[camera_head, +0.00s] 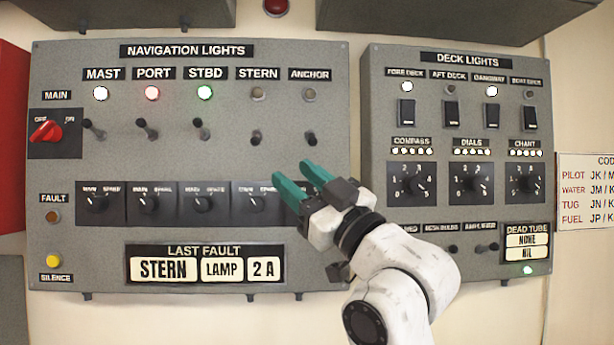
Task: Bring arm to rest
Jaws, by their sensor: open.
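My gripper (302,182) has teal fingers and a dark grey body on my white arm. It is open, with nothing visible between the fingers. It is in front of the right part of the navigation lights panel (300,235), below the anchor switch (309,139). The fingers point up and left and partly cover the rightmost knob of the lower row. I cannot tell whether they touch the panel. My arm comes from the lower right, across the gap between the two panels.
The deck lights panel (375,100) is at the right, with my arm covering its lower left corner. A code sign (585,190) hangs farther right. The mast (101,93), port (152,93) and starboard (205,92) lamps are lit.

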